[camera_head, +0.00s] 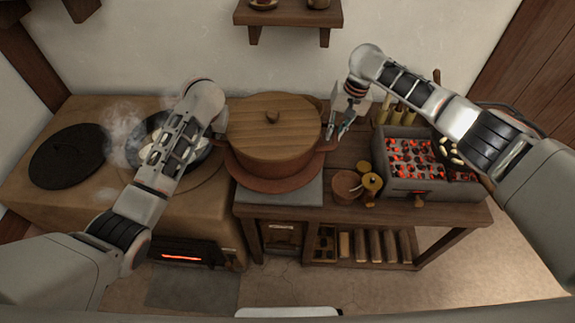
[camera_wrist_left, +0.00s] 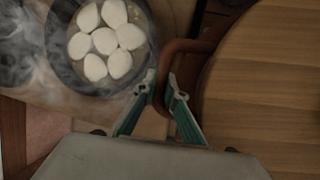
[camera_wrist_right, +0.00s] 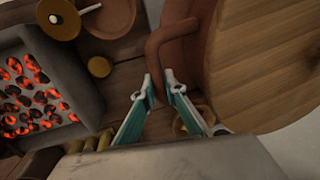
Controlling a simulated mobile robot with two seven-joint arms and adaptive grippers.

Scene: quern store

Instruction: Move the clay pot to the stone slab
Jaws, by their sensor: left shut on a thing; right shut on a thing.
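The brown clay pot (camera_head: 250,165), under a round wooden lid (camera_head: 272,130), is in the middle of the head view. It is over the grey stone slab (camera_head: 285,195), whose front part shows below it; I cannot tell whether they touch. My left gripper (camera_wrist_left: 163,92) is shut on the pot's left handle (camera_wrist_left: 188,46); in the head view my arm hides its fingertips. My right gripper (camera_head: 338,133) is shut on the right handle, which also shows in the right wrist view (camera_wrist_right: 165,35). The pot looks roughly level.
On the left, a clay stove holds a steaming pan (camera_head: 150,145) of white pieces and a dark round lid (camera_head: 68,157). Right of the pot are a small bowl (camera_head: 346,188), wooden-topped jars (camera_head: 372,183) and a brazier (camera_head: 415,150) of glowing coals. A wall shelf (camera_head: 288,18) is above.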

